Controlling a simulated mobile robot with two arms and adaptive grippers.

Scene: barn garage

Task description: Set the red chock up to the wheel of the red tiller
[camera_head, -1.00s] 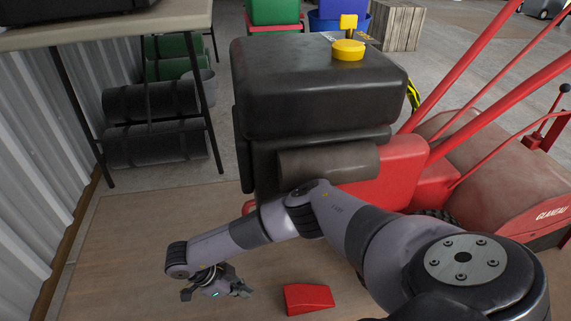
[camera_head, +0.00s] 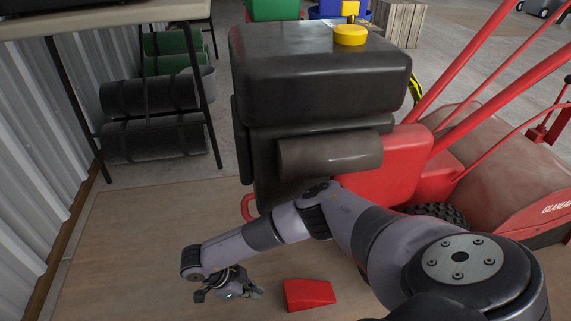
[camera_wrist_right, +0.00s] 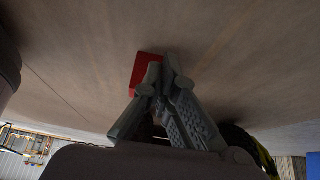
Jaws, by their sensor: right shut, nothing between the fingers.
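The red chock (camera_head: 309,294) lies on the brown floor panel at the bottom middle of the head view. The red tiller (camera_head: 400,160), with its dark engine block, stands beyond it. One black tyre (camera_head: 440,211) of the tiller shows partly behind my right arm, to the right of the chock and apart from it. My right gripper (camera_head: 232,290) is low over the panel, left of the chock, shut and empty. In the wrist view its closed fingers (camera_wrist_right: 162,70) partly cover the chock (camera_wrist_right: 146,70). My left gripper is not in view.
A table (camera_head: 100,18) with dark legs stands at upper left, black rolls (camera_head: 155,135) beneath it. A corrugated wall (camera_head: 35,180) bounds the left side. The floor panel (camera_head: 130,260) is clear left of my gripper. The tiller's red handlebars (camera_head: 480,60) rise at the right.

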